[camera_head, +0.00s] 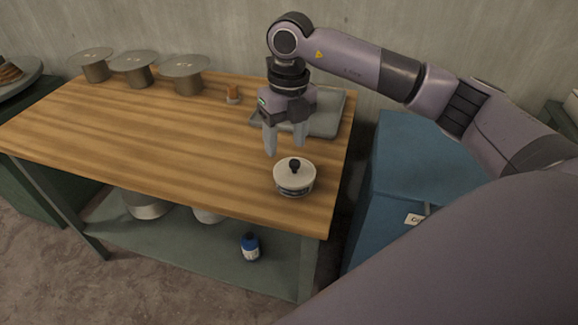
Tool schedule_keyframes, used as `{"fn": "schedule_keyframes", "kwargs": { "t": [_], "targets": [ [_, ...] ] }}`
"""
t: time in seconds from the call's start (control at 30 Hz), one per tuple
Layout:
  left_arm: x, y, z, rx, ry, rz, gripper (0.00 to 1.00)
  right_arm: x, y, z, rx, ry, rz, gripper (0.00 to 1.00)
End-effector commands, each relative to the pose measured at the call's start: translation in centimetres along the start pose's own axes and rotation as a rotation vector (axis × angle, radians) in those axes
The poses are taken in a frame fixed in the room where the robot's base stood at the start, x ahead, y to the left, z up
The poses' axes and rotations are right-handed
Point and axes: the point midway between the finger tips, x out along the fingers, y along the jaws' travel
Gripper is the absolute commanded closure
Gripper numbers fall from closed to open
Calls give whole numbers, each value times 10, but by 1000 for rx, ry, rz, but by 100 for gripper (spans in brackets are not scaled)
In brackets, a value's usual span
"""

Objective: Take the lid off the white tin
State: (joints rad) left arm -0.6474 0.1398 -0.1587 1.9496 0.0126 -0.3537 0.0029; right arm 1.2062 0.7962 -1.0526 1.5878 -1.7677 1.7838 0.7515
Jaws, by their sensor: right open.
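The white tin (293,187) stands upright near the front right corner of the wooden table. Its pale lid (296,172) sits on top, with a dark round knob (295,164) in the middle. My right gripper (285,150) points down, just behind and above the tin. Its fingers are apart with nothing between them, and they appear clear of the knob. My left gripper is not in view.
The wooden table (150,140) has wide free room left of the tin. A grey tray (325,122) lies behind the gripper, beside a small orange-brown item (232,93). Several metal spools, one here (187,75), line the back. A blue cabinet (405,165) stands right.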

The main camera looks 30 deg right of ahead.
Motion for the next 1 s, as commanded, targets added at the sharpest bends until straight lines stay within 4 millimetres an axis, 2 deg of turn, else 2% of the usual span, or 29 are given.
{"fn": "schedule_keyframes", "kwargs": {
  "t": [0.07,0.17,0.63,0.9,0.93,1.0],
  "targets": [
    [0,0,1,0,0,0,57,-6,-12,3,26,-11,-48,43],
    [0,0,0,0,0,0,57,-2,-19,3,39,-13,-70,43],
    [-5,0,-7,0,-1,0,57,57,-27,1,35,-13,-67,43],
    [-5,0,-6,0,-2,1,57,61,-27,1,34,-14,-67,43],
    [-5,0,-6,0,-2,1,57,61,-27,1,34,-14,-66,46],
    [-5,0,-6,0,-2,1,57,61,-27,1,34,-14,-66,69]
  ]
}}
